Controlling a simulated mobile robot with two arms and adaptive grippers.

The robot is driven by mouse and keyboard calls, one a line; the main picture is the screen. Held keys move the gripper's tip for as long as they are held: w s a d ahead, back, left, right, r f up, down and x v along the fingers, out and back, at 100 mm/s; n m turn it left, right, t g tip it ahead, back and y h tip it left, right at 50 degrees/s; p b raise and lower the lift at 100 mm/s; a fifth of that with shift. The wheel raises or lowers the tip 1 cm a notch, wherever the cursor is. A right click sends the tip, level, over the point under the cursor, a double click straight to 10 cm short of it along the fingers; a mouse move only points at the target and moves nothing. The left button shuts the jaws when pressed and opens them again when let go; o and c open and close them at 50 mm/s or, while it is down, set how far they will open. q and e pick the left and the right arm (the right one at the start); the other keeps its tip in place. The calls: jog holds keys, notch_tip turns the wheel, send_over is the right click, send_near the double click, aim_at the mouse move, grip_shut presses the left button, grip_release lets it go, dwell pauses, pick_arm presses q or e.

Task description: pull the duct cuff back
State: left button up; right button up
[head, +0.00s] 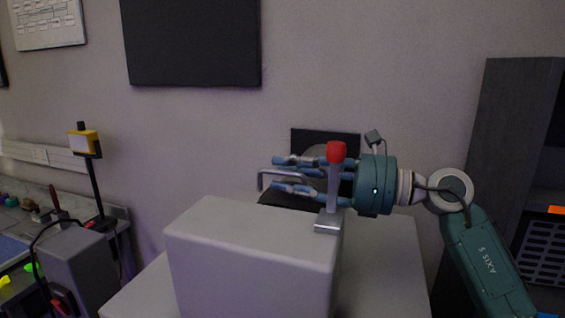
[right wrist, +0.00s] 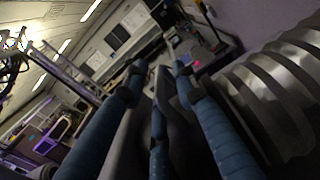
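My right gripper (head: 280,174) reaches in from the right in the head view, its blue fingers pointing left and spread apart. In the right wrist view the fingers (right wrist: 158,72) are also apart, with nothing seen clasped between them. A ribbed silver duct (right wrist: 285,92) runs along the right of the wrist view, beside the fingers. In the head view a black square plate with a grey round part (head: 345,143) shows behind the gripper, mostly hidden. I cannot tell which part is the cuff. My left gripper is not in view.
A grey box (head: 250,235) stands in front of the gripper on a pale surface (head: 385,270). A red-topped lever (head: 336,153) rises from it, overlapping the gripper. A metal loop handle (head: 262,181) is near the fingertips. A dark cabinet (head: 500,130) stands right.

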jog(key=shift+w+a, duration=0.15)
jog(key=shift+a, duration=0.4)
